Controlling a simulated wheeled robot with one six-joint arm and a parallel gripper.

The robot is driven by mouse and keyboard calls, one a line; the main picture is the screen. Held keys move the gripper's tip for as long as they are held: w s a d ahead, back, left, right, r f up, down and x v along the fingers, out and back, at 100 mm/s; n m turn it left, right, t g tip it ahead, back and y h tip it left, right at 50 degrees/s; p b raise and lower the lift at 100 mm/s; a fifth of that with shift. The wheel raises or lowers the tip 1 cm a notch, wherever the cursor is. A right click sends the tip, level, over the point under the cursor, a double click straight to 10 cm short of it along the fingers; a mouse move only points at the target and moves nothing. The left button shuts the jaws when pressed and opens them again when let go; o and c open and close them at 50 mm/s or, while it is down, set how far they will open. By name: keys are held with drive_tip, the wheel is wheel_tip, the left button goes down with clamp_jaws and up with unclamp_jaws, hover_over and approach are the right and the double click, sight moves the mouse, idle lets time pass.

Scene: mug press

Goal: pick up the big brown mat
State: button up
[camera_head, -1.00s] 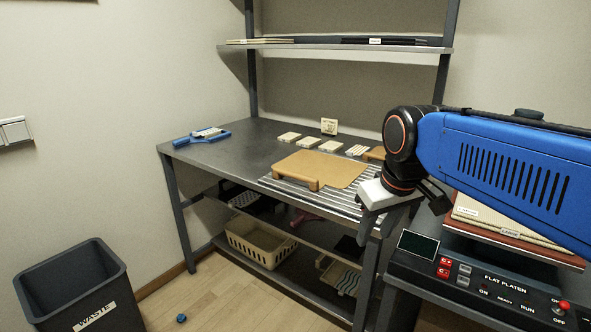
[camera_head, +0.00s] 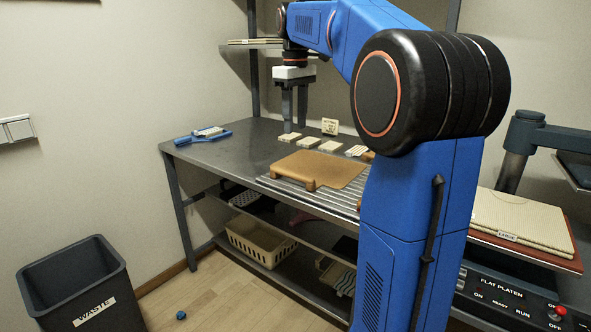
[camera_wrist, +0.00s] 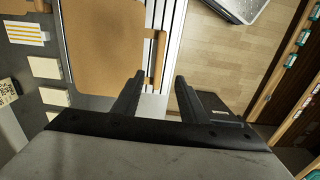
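The big brown mat (camera_head: 330,170) lies flat on a slatted rack (camera_head: 285,188) on the workbench. A thick brown bar, like a handle, stands at its near left edge. In the wrist view the mat (camera_wrist: 105,45) fills the upper left, with the bar along its right side. My gripper (camera_head: 294,119) points down, raised above the bench and behind the mat in the head view. Its two fingers (camera_wrist: 161,80) are apart with nothing between them. My arm hides the mat's right surroundings in the head view.
Several small pale pads (camera_head: 331,146) lie behind the mat, near a small sign (camera_head: 329,126). A smaller brown piece (camera_head: 367,155) shows beside my arm. A blue tool (camera_head: 203,136) lies at the bench's left. The press (camera_head: 515,275) stands right; a waste bin (camera_head: 75,285) stands left.

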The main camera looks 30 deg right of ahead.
drive_tip(key=w, duration=0.1)
approach(292, 173)
drive_tip(key=f, duration=1)
drive_tip(key=shift+w+f, duration=0.1)
drive_tip(key=shift+w, duration=0.15)
clamp_jaws()
